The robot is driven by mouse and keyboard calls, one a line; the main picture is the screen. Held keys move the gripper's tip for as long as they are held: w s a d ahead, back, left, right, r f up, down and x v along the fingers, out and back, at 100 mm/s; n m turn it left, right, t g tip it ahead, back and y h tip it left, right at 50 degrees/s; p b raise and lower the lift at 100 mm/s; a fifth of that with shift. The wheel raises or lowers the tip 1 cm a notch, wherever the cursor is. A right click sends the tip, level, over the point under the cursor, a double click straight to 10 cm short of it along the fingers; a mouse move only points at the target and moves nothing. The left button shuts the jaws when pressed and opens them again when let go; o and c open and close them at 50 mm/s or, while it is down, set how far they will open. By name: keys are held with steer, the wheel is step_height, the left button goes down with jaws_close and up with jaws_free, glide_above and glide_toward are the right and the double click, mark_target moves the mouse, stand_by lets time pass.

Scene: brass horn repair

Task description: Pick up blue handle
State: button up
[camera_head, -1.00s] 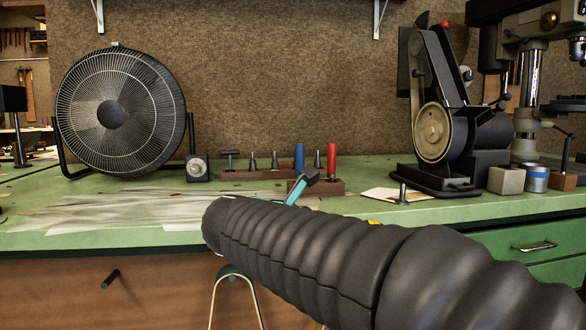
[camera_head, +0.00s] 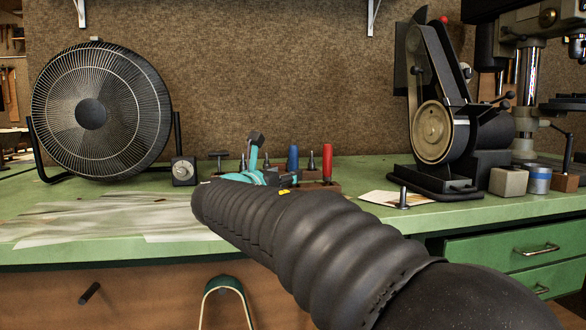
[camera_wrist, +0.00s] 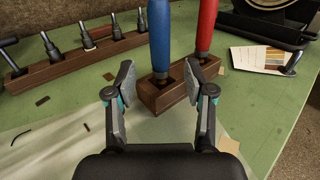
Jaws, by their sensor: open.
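The blue handle (camera_head: 293,158) stands upright at the back of the green bench, left of the red handle (camera_head: 327,162). In the wrist view the blue handle (camera_wrist: 160,38) rises from a small brown wooden block (camera_wrist: 165,97), with the red handle (camera_wrist: 206,25) beside it in the same block. My gripper (camera_wrist: 163,82) is open, its two fingers apart with the block between and beyond them. The blue handle's shaft shows between the fingertips, and nothing appears held. In the head view my arm hides most of the gripper, with one finger (camera_head: 256,143) showing left of the blue handle.
A long wooden rack (camera_wrist: 72,60) with several metal tools lies left of the block. A fan (camera_head: 100,112) stands at the left, a belt sander (camera_head: 445,120) at the right. Paper sheets (camera_head: 100,218) lie on the front left bench. A card (camera_wrist: 262,58) lies right of the block.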

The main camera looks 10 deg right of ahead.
steer(key=shift+x, duration=2.65)
steer(key=shift+f, duration=0.15)
steer(key=shift+c, duration=0.3)
jaws_close()
